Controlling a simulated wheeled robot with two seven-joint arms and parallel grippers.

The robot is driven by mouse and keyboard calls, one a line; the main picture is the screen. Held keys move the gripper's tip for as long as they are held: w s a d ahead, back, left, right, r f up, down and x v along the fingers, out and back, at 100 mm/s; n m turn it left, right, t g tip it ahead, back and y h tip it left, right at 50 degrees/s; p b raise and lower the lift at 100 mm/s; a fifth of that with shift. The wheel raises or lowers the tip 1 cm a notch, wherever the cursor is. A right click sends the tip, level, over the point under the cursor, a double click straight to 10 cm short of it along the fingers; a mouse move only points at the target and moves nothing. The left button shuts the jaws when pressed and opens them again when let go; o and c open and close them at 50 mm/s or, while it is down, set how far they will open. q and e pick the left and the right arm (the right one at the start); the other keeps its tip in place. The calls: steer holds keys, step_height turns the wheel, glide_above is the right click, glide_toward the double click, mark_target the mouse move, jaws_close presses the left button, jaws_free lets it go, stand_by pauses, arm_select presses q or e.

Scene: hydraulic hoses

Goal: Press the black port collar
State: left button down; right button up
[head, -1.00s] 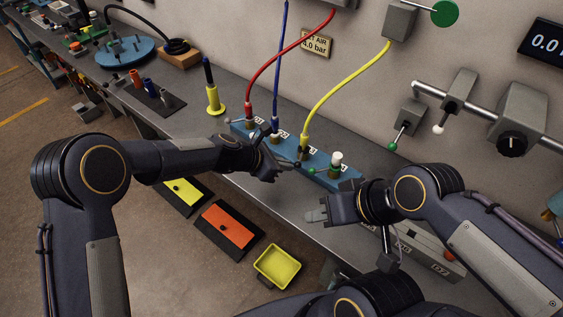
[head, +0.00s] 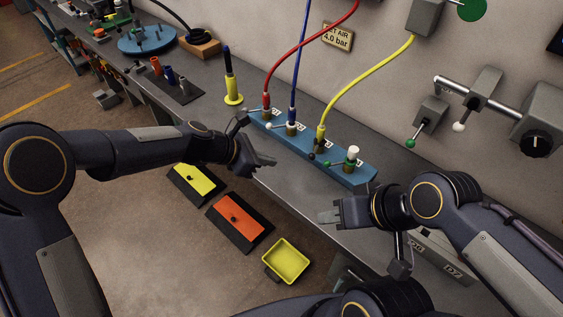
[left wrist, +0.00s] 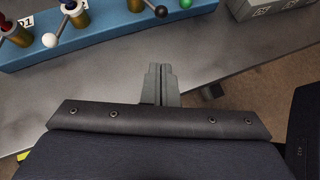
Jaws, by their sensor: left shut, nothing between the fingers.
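The blue manifold block (head: 345,174) lies on the bench with several ports in a row. The port with the yellow hose (head: 335,100) has a lever ending in a black ball (head: 311,156). This black ball also shows at the top of the left wrist view (left wrist: 161,11), beyond my fingertips and apart from them. The collar itself is too small to make out clearly. My left gripper (head: 270,160) is shut and empty, in front of the block over the bench. My right gripper (head: 322,213) is near the bench's front edge, right of the left one; its finger gap is unclear.
Neighbouring ports carry a white ball (left wrist: 49,40) and a green ball (left wrist: 186,3) on levers. Red and blue hoses rise from the block. A yellow upright plug (head: 232,85) stands at its left. A yellow tray (head: 286,261) is below the bench front. Bare bench lies before the block.

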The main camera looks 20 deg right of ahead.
arm_select(q)
steer(key=shift+v, duration=1.2)
steer(key=shift+s, duration=0.2)
